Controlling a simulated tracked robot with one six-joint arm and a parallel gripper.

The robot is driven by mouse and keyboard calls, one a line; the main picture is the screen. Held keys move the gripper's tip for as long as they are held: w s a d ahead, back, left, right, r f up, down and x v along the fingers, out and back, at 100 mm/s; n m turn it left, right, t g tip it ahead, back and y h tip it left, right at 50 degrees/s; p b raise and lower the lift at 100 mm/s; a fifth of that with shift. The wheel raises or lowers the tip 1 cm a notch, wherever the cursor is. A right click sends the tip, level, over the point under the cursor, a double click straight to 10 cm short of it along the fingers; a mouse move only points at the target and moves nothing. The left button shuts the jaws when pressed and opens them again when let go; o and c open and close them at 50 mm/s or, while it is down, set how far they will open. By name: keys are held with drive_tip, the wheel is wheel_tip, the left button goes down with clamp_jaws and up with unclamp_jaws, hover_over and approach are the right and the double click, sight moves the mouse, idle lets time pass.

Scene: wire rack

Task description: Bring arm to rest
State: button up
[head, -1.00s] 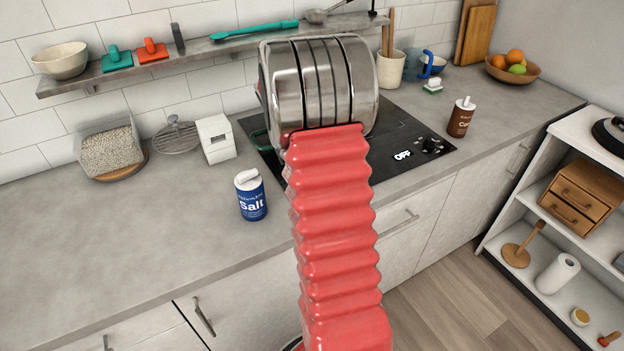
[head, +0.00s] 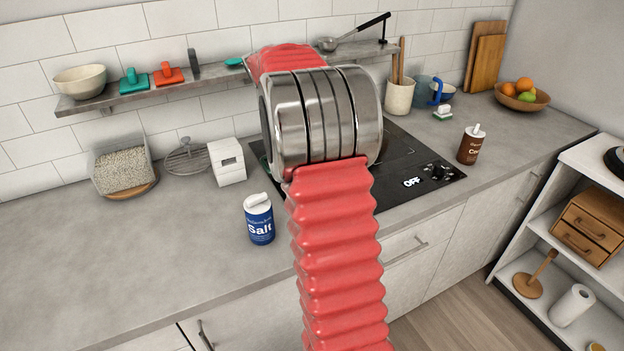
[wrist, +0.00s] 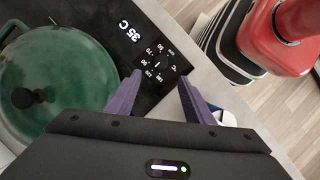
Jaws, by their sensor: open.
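My arm stands in the middle of the head view, over the counter and the cooktop. My gripper is hidden there behind the arm's own metal joint. In the wrist view my gripper (wrist: 161,80) points down with its two purple fingers apart and nothing between them. It is above the cooktop's front edge, near the lit touch panel. A green lidded pot (wrist: 55,80) sits on the cooktop to the left of the fingers.
A blue salt container (head: 259,221) stands on the counter left of my arm, with a white box (head: 228,162) behind it. The wall shelf (head: 225,76) is behind my arm. The front left counter is clear.

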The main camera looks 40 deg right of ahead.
drive_tip(key=shift+w+a+r, duration=0.1)
drive_tip(key=shift+w+r, duration=0.1)
drive_tip(key=shift+r, duration=0.35)
drive_tip(key=s+a+r+m+t, duration=0.1)
drive_tip(key=s+a+r+t, duration=0.15)
drive_tip(key=a, duration=0.65)
drive_tip(key=s+a+r+m+t, duration=0.1)
drive_tip(key=s+a+r+t, duration=0.15)
drive_tip(key=a, duration=0.55)
drive_tip(key=s+a+f+m+t, duration=0.1)
drive_tip(key=s+a+f+t, duration=0.1)
drive_tip(key=s+a, duration=0.3)
drive_tip(key=s+a+f+m+t+y, duration=0.1)
drive_tip(key=s+a, duration=0.4)
drive_tip(key=a, duration=0.5)
drive_tip(key=shift+s+f+t+y, duration=0.3)
drive_tip(key=shift+s+f+t, duration=0.15)
drive_tip(key=shift+t, duration=0.45)
drive_tip(key=shift+c, duration=0.6)
